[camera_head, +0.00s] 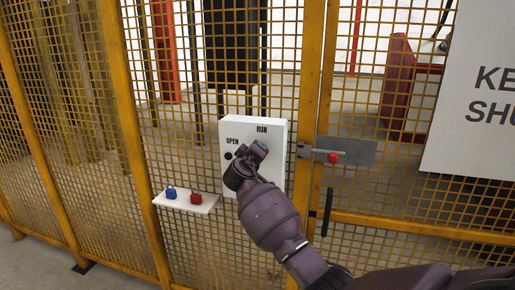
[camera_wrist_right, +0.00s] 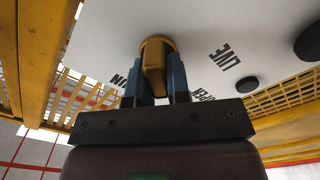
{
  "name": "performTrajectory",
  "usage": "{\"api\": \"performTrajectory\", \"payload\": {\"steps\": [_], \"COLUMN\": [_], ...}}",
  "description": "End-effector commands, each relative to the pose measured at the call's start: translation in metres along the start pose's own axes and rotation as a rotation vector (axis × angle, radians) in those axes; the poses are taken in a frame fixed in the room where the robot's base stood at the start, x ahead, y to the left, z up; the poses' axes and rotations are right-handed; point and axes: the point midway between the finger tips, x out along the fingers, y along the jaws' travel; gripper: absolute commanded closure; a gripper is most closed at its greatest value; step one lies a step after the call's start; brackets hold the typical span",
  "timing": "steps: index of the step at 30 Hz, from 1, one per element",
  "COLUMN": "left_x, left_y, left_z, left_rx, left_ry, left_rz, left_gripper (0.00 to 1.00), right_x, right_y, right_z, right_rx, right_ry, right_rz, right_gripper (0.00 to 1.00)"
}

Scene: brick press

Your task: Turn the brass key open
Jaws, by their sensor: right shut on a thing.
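A white control box (camera_head: 275,135) is mounted on the yellow mesh fence, with the words OPEN at its left and RUN at its upper right. My right gripper (camera_head: 260,150) is at the box's face. In the wrist view, the right gripper's blue fingers (camera_wrist_right: 155,82) are closed on both sides of the brass key (camera_wrist_right: 153,58), which sits in a round brass collar on the white face. RUN, partly hidden, is left of the key there; OPEN and LIVE are to its right. The head view hides the key behind the gripper. My left gripper is in neither view.
A small white shelf (camera_head: 187,205) left of the box holds a blue padlock (camera_head: 171,192) and a red padlock (camera_head: 196,196). A gate latch with a red knob (camera_head: 333,157) and a black handle (camera_head: 327,212) are to the right. A white sign (camera_head: 480,140) hangs farther right.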

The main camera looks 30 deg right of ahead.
Motion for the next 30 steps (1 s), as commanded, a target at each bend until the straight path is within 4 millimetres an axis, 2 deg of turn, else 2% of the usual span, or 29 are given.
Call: {"api": "performTrajectory", "payload": {"steps": [15,30], "left_x": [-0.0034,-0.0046], "left_y": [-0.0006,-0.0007], "left_z": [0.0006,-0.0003], "left_rx": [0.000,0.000], "left_ry": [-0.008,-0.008], "left_rz": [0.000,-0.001], "left_gripper": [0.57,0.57], "right_x": [-0.0002,-0.0001], "right_y": [-0.0056,-0.0071], "right_z": [0.0024,0.0034], "right_rx": [-0.457,-0.658], "right_ry": [-0.003,-0.002], "right_rz": [-0.002,-0.002], "right_gripper": [1.00,1.00]}}
